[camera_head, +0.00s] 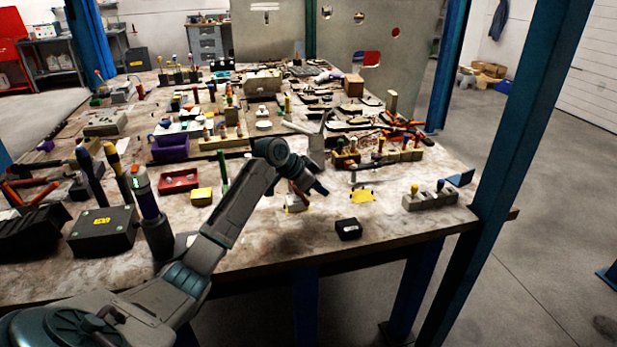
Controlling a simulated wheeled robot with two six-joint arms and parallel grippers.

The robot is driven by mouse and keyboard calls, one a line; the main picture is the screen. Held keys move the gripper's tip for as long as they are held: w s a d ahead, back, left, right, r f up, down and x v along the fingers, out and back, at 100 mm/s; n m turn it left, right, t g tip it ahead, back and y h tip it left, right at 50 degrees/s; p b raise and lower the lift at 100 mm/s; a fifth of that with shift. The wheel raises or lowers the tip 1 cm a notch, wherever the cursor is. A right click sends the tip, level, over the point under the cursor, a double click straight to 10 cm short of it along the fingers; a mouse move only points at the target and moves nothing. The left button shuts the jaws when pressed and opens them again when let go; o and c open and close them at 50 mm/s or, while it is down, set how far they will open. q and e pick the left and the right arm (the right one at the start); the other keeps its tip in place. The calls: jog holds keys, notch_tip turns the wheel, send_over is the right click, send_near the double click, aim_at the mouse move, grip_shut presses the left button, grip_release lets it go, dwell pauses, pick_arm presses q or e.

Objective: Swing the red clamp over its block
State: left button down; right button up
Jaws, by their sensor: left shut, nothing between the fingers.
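My left arm comes in from the lower left, and its gripper (318,188) is over the front middle of the workbench (285,235). The gripper is shut, with nothing seen between its fingers. Just left of and below the gripper, a small dark red bar (300,192) stands by a pale block (296,206) with a yellow mark. This looks like the red clamp and its block. The wrist hides part of it, so I cannot tell whether the bar lies over the block or touches the gripper. My right gripper is not in view.
A black box (348,229) sits at the front edge, and a yellow piece (361,196) lies behind it. A grey block with knobs (430,199) is at the right. A red tray (179,181) is left of my arm. A blue post (500,170) rises at the right.

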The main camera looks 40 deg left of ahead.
pick_arm(q)
jog(key=s+a, duration=0.1)
jog(key=s+a+p, duration=0.1)
jog(key=s, duration=0.1)
jog(key=shift+a+f, duration=0.1)
jog(key=shift+f, duration=0.25)
jog(key=shift+s+f, duration=0.1)
jog(key=shift+s, duration=0.05)
jog(key=shift+s+a+p, duration=0.5)
jog(key=shift+s+p, duration=0.1)
jog(key=shift+p, duration=0.35)
jog(key=shift+s, duration=0.15)
